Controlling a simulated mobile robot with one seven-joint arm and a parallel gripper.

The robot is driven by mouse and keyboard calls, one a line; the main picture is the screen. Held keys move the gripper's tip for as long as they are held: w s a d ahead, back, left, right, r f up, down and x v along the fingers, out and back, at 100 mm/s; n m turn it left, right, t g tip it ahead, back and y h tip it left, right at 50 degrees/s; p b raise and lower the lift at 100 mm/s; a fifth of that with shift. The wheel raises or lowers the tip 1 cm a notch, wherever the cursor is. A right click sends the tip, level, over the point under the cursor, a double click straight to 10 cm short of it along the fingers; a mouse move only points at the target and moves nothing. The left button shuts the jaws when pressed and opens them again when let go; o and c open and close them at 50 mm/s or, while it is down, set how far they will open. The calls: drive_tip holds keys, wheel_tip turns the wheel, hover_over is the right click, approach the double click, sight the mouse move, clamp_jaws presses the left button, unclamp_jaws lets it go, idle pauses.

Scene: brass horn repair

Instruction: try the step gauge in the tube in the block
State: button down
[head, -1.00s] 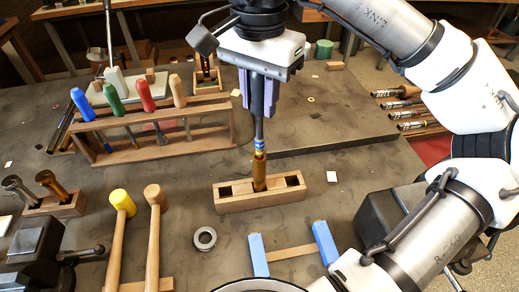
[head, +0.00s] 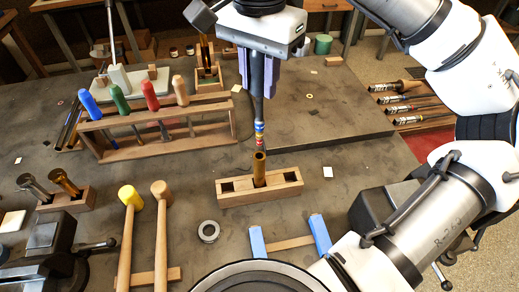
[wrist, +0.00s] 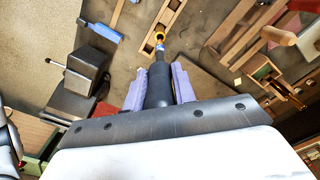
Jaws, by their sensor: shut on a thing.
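My gripper (head: 259,82) is shut on the dark handle of the step gauge (head: 259,132) and holds it upright, tip down. Its lower shaft has blue, yellow and red bands. The brass tube (head: 259,170) stands upright in the middle slot of the wooden block (head: 232,198). The gauge's tip is at or just above the tube's mouth, roughly in line with it; I cannot tell whether they touch. In the wrist view the gauge (wrist: 158,85) points away from me toward the brass tube mouth (wrist: 160,36), with the block (wrist: 168,16) behind.
A tool rack (head: 160,135) with coloured handles stands behind left. Mallets (head: 161,220), a metal ring (head: 208,231) and a small holder with two tubes (head: 75,197) lie to the left. A blue-ended stand (head: 289,243) is in front. Several tools (head: 408,107) lie at the right.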

drive_tip(key=shift+r+p, duration=0.45)
drive_tip(key=shift+r, duration=1.8)
